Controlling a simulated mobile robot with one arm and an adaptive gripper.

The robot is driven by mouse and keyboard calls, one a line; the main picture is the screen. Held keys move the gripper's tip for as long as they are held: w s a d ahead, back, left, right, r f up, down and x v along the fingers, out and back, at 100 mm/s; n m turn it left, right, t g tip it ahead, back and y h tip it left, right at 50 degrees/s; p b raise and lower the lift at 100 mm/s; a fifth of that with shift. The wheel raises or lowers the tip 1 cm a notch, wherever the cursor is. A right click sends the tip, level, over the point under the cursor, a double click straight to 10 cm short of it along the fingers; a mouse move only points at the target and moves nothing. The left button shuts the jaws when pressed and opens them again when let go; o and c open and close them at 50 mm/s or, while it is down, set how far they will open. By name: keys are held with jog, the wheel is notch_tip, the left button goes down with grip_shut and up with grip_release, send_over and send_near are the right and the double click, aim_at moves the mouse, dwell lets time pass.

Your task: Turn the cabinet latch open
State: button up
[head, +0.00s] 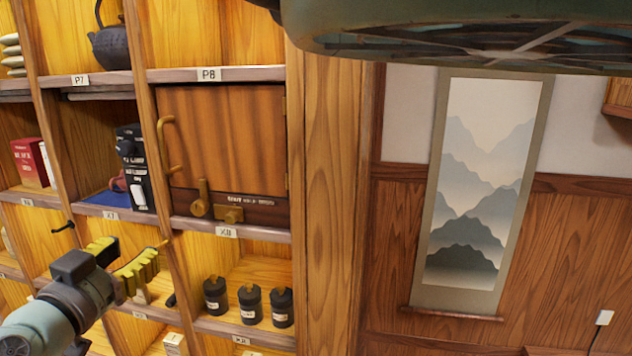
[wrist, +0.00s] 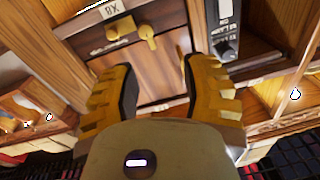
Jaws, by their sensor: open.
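The cabinet door (head: 225,135) is a brown wooden panel and looks shut. Its brass latch lever (head: 200,196) stands roughly upright at the lower left, beside a brass catch block (head: 229,214). A curved brass handle (head: 164,145) is on the door's left side. My gripper (head: 132,256) is open and empty, left of and below the latch in the head view. In the wrist view, which is turned over, my gripper (wrist: 159,68) has its fingers spread toward the door, with the latch lever (wrist: 148,37) beyond them and the catch block (wrist: 117,28) left of it.
A shelf with several dark canisters (head: 249,303) lies below the cabinet. Shelf edges and wooden uprights surround the latch. A hanging scroll (head: 478,190) is on the right wall.

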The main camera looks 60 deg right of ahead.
jog(key=s+d+m+g, duration=0.1)
jog(key=s, duration=0.1)
jog(key=b, duration=1)
send_near(197, 211)
jog(key=x, duration=0.3)
jog(key=p+x, duration=0.4)
jog(key=x, duration=0.2)
jog(key=shift+d+r, duration=0.1)
jog(key=shift+r, duration=0.1)
jog(key=shift+p+x, duration=0.45)
jog(key=shift+x, duration=0.3)
jog(key=shift+f, duration=0.2)
jog(key=shift+o, duration=0.5)
grip_shut()
